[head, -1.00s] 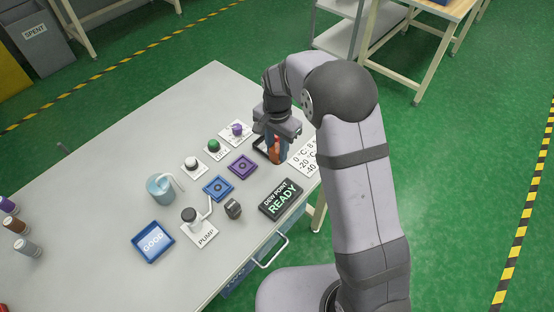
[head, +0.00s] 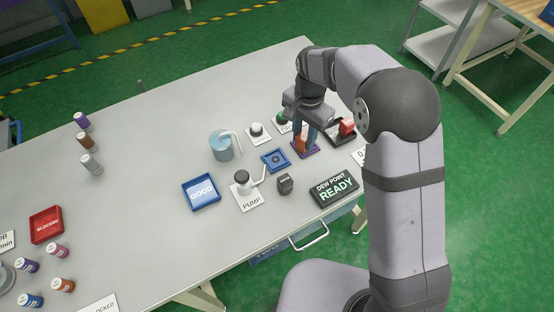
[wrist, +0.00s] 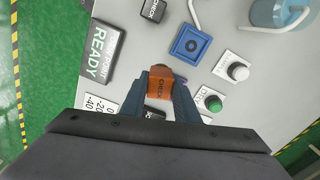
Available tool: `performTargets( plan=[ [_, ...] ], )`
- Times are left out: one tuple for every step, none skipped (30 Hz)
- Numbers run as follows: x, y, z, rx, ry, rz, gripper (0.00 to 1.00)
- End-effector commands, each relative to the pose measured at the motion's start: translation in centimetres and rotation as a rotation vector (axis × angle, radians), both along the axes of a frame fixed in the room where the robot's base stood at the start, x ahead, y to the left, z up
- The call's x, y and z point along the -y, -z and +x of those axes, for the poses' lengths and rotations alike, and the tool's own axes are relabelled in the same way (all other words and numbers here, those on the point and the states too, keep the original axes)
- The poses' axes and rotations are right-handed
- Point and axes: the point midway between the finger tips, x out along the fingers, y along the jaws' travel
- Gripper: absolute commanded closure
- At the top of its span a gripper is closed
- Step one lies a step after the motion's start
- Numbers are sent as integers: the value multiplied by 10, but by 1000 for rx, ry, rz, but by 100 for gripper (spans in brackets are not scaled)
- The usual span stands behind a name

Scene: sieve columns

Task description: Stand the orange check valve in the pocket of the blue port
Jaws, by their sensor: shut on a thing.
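The orange check valve (wrist: 158,86), with "CHECK" on its side, is held between the two fingers of my gripper (wrist: 162,82) in the wrist view. In the head view, my gripper (head: 304,142) points down over the purple port (head: 308,150), with the orange valve partly showing between the fingers. I cannot tell how high the valve is. The blue port (head: 275,160), a square blue block with a round pocket in its middle, lies left of the gripper; its pocket looks empty. It also shows ahead of the fingers in the wrist view (wrist: 190,44).
A dark tray (head: 331,130) with a red piece (head: 346,127) stands right of the gripper. Near the blue port are a dark block (head: 285,184), the pump (head: 243,188), a water jug (head: 222,146), a white knob (head: 257,130) and the dew point display (head: 334,190).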

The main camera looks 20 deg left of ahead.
Motion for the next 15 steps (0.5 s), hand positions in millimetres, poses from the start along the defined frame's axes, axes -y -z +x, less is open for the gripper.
performTargets(
  plan=[
    [-19,3,-3,2,-38,1,96],
    [-29,3,-5,2,-58,1,96],
    [-42,2,-7,3,-82,2,96],
    [-50,1,-9,3,-115,2,96],
    [-59,-1,-11,2,-171,1,96],
    [-62,-3,-11,3,-225,1,96],
    [-65,-4,-12,1,-264,0,96],
    [-68,-5,-12,1,-305,0,96],
    [-70,-7,-12,1,-360,0,96],
    [-73,-7,-12,1,-400,0,96],
    [-74,-9,-12,2,-443,0,96],
    [-76,-10,-12,1,-501,0,96],
    [-77,-11,-12,1,-547,0,96],
    [-79,-12,-12,1,-595,0,96],
    [-80,-13,-11,1,-661,0,96]
  ],
)
